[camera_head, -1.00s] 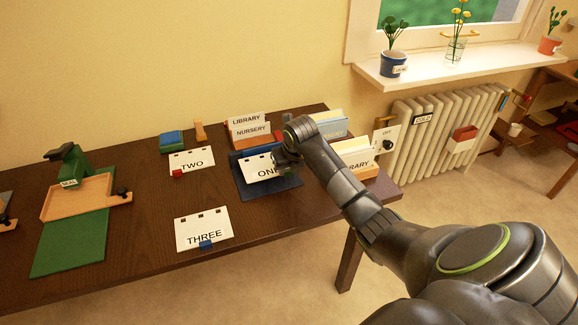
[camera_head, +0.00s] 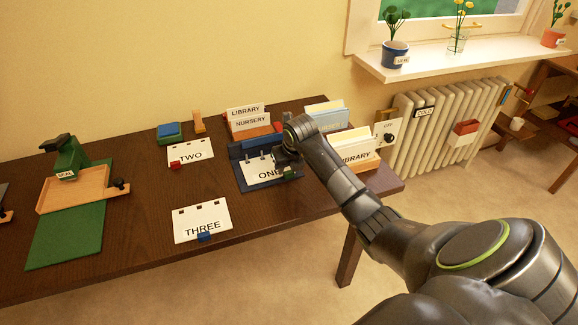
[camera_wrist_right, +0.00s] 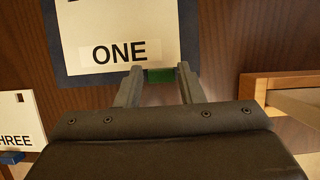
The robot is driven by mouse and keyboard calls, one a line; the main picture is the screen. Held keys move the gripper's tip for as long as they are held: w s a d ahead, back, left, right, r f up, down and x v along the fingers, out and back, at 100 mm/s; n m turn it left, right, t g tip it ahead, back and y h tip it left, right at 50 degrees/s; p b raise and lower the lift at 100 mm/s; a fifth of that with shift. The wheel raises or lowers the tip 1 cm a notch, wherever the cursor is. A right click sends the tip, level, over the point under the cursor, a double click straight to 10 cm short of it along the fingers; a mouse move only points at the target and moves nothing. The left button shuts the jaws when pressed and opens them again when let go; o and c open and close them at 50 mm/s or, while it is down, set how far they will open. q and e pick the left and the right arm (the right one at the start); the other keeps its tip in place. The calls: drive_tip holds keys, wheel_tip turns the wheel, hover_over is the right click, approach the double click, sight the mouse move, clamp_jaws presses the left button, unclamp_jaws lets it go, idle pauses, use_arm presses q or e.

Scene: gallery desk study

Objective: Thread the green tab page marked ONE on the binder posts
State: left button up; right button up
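The white page marked ONE (camera_head: 258,171) lies on the dark blue binder (camera_head: 241,184), with the binder posts (camera_head: 262,154) showing along its upper edge. Posts appear to stand at its holes; part of that edge is hidden by my right gripper. In the right wrist view the page (camera_wrist_right: 88,28) lies within the blue border of the binder (camera_wrist_right: 62,68). In the head view the right gripper (camera_head: 287,168) is at the page's right front corner. My left gripper is out of view.
Page TWO (camera_head: 190,152) with a red tab and page THREE (camera_head: 202,220) with a blue tab lie to the left. Bare wood surrounds page THREE.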

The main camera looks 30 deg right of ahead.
drive_tip(key=o, duration=0.4)
drive_tip(key=shift+c, duration=0.2)
drive_tip(key=v, duration=1.7)
drive_tip(key=shift+s+r+p, duration=0.2)
drive_tip(key=shift+s+p, duration=0.05)
drive_tip(key=shift+p, duration=0.2)
